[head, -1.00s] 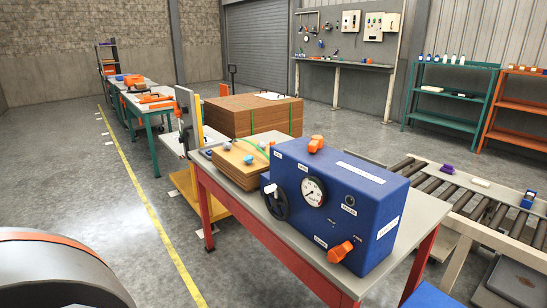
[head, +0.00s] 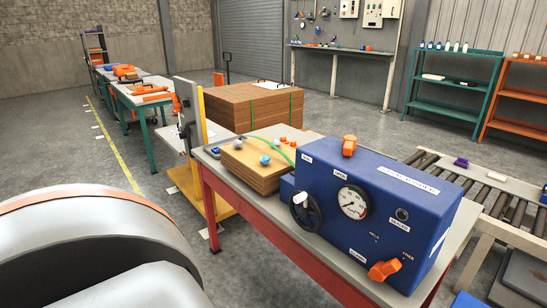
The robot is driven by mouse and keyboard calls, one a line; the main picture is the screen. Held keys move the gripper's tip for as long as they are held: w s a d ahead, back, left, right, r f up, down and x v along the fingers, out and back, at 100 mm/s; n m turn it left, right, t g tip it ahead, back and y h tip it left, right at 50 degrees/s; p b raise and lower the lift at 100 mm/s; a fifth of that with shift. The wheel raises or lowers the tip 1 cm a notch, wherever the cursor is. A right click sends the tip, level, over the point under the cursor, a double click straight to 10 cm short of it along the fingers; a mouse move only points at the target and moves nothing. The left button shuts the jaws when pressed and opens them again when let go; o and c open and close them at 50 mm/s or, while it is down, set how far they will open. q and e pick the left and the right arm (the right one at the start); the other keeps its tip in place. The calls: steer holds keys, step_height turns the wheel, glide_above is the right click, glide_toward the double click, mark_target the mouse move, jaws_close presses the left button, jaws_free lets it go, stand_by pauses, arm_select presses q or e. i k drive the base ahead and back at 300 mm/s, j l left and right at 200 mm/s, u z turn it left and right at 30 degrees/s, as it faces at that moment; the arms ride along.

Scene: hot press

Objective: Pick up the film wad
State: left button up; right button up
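Small rounded lumps lie on top of a stack of tan sheets (head: 262,178) on the red-legged table (head: 262,222). A whitish-grey lump (head: 249,159) and a pale blue lump (head: 265,160) are near the stack's front, with a small orange one (head: 293,144) farther back. I cannot tell for sure which one is the film wad. A green strip (head: 268,143) curves over the stack. Neither gripper shows in the head view, and nothing is seen touching the lumps.
A blue box (head: 345,235) with a gauge, black handwheel (head: 305,211) and orange knobs stands right of the stack. A roller conveyor (head: 490,195) with a purple item (head: 461,162) is at the right. Brown stacked boards (head: 243,110) stand behind. The floor at left is open.

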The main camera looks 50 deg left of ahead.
mark_target(265, 160)
steer(key=j+z, duration=0.15)
steer(key=j, duration=0.3)
steer(key=k+j+z, duration=0.15)
steer(key=j, duration=0.35)
steer(key=k+j, duration=0.1)
steer(key=j, duration=0.35)
steer(key=j+z, duration=0.1)
steer(key=j, duration=0.4)
steer(key=k+j, duration=0.15)
steer(key=j, duration=0.3)
steer(key=k+j+z, duration=0.1)
steer(key=j, duration=0.4)
